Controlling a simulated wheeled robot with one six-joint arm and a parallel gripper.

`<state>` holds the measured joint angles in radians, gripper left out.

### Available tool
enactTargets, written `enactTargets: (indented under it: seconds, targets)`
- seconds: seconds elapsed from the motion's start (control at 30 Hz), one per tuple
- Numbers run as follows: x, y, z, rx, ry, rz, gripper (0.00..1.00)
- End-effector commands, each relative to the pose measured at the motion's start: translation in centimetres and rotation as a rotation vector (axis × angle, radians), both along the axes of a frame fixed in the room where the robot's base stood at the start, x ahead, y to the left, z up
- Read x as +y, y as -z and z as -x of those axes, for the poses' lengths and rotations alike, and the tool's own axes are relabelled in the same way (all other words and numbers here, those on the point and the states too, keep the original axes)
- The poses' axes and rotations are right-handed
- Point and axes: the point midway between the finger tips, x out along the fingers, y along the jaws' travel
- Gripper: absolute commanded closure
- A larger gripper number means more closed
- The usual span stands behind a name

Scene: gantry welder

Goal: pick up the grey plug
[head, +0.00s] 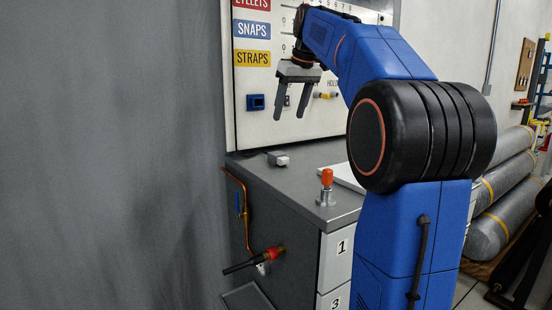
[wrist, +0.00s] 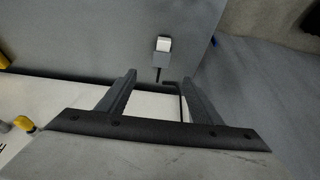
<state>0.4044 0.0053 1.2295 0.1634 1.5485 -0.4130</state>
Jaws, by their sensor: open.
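The grey plug (head: 279,158) is a small block with a pale end. It lies on the grey bench top close to the upright panel. In the wrist view the plug (wrist: 163,45) shows a pale top, and a dark cord runs from it toward the panel. My gripper (head: 289,117) points down in front of the panel, above the plug and apart from it. In the wrist view the gripper (wrist: 158,77) is open and empty, with the plug just beyond the fingertips.
A post with an orange cap (head: 326,187) stands on the bench top's front corner. A white sheet (head: 345,178) lies behind it. The panel (head: 315,110) with a blue socket (head: 255,102) rises behind the bench. A copper pipe (head: 247,215) runs down the bench's left side.

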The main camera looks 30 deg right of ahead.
Motion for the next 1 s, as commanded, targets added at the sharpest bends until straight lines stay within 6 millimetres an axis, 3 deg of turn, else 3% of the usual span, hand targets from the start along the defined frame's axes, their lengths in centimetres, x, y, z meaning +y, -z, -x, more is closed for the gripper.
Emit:
enactTargets:
  seconds: [0.5, 1.0]
  targets:
    - [0.2, 8.4, -3.3, 0.002, 0.000, -0.001, 0.41]
    - [0.5, 12.7, -5.0, 0.001, 0.000, -0.001, 0.41]
